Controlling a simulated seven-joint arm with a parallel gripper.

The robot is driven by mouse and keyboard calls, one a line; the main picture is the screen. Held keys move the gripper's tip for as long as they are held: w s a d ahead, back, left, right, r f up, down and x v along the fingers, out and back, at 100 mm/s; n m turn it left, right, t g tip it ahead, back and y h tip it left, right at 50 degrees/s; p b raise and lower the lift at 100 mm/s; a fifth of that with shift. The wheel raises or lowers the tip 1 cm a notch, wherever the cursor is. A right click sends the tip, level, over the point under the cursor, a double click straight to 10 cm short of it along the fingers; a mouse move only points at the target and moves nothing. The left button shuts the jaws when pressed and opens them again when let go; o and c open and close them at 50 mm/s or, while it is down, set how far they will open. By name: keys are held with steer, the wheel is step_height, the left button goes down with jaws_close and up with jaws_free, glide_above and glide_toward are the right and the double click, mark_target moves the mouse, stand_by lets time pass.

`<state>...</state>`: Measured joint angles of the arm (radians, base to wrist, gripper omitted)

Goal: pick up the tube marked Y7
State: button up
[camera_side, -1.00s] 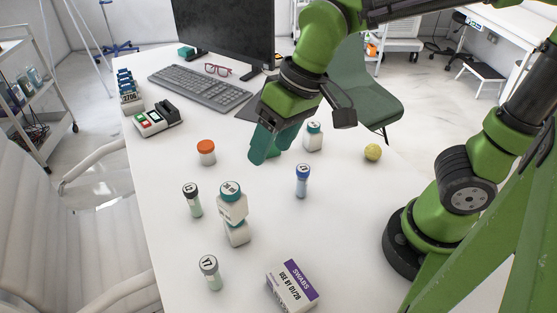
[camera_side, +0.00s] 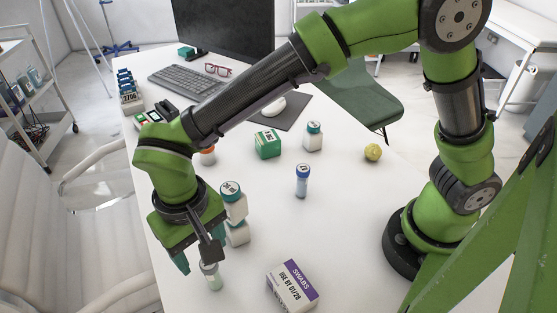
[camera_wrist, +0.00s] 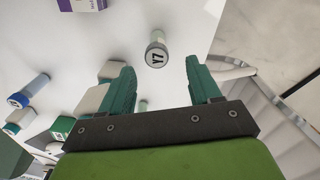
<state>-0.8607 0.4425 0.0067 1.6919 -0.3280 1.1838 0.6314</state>
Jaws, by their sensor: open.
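The tube marked Y7 (camera_side: 214,281) stands upright near the front left of the table, its cap partly hidden by a finger of my gripper in the side view. In the wrist view the Y7 tube (camera_wrist: 157,52) shows its grey lid with black print, just beyond the fingertips and roughly between them. My gripper (camera_side: 197,262) is open and empty, pointing down beside and above the tube. Its two teal fingers also show in the wrist view (camera_wrist: 160,70). I cannot tell whether a finger touches the tube.
A swabs box (camera_side: 291,287) lies at the front. A blue-capped tube (camera_side: 302,182), a green box (camera_side: 268,144), another white bottle (camera_side: 313,138) and a yellow ball (camera_side: 372,152) stand farther off.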

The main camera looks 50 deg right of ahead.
mark_target(212, 273)
steer(key=f, duration=0.9)
steer(key=shift+s+d, duration=0.15)
steer(key=shift+d, duration=0.05)
steer(key=shift+c, duration=0.2)
steer(key=c, duration=1.1)
